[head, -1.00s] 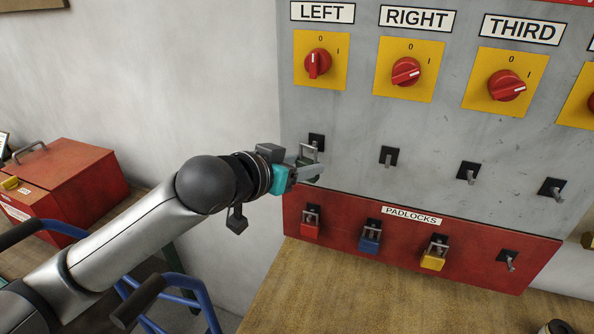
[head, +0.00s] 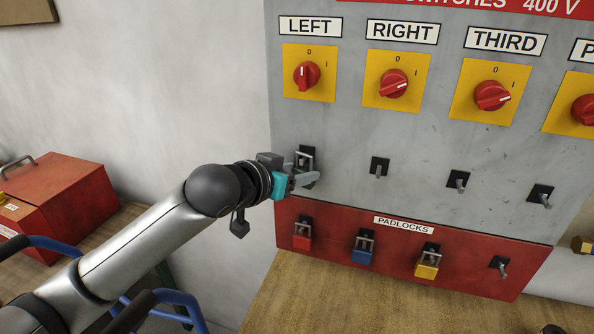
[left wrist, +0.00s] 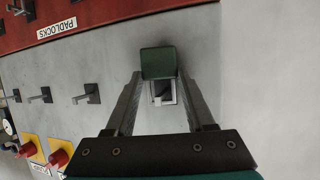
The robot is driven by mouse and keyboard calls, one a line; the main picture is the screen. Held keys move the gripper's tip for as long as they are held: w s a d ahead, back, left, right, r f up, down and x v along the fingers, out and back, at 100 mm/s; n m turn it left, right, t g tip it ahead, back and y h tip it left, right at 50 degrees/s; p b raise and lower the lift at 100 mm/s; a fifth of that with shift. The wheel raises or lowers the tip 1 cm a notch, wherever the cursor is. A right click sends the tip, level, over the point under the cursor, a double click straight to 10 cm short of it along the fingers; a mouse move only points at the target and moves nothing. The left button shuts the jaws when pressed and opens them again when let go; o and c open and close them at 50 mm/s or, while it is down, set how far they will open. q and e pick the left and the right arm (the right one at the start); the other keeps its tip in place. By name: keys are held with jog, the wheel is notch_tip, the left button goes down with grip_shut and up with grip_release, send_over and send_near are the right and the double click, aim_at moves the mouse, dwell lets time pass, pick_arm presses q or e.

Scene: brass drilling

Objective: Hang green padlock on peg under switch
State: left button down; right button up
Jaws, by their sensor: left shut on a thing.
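My left gripper (head: 306,178) is shut on the green padlock (left wrist: 158,62), whose green body shows between the fingertips in the left wrist view. In the head view the fingers hide most of the body. Its grey shackle (head: 306,153) stands upward in front of the black plate of the peg under the LEFT switch (head: 307,75). In the left wrist view the shackle overlaps that peg's plate (left wrist: 163,93). I cannot tell whether the shackle is around the peg or only in front of it. My right gripper is out of view.
Bare pegs (head: 379,167) stand under the other switches. A red board (head: 330,222) below holds red (head: 302,238), blue (head: 362,252) and yellow (head: 427,266) padlocks, with one empty peg (head: 501,267) at right. A wooden bench top (head: 330,300) lies below. A red box (head: 60,205) stands at left.

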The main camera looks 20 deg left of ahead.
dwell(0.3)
pick_arm(q)
jog(key=shift+c, duration=0.9)
grip_release()
jog(key=shift+s, duration=0.1)
jog(key=p+v, duration=0.9)
jog(key=v, duration=0.6)
